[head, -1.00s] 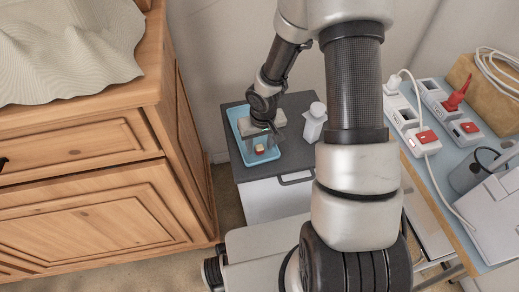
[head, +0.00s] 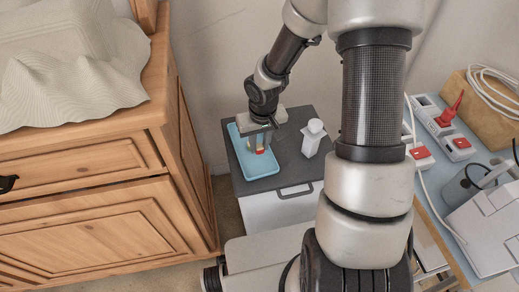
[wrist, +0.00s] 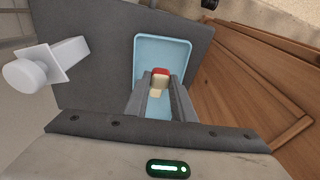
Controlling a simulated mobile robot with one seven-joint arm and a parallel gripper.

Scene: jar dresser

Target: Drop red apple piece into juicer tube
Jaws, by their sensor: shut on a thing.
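The red apple piece (wrist: 159,79), red on one side and pale cream on the other, is between my gripper's fingertips (wrist: 158,88) in the wrist view. My gripper (head: 259,150) is shut on it, over the blue tray (head: 270,177). The tray also shows in the wrist view (wrist: 163,38). The white juicer (head: 311,140) stands upright to the right of the tray on the same dark top. In the wrist view it lies at the left (wrist: 45,65), with a round white end and a square plate.
The dark-topped cabinet (head: 291,173) carries the tray and juicer. A wooden dresser (head: 95,190) with a draped cloth (head: 75,75) stands close on the left. A blue table (head: 455,190) with power strips and cables is on the right.

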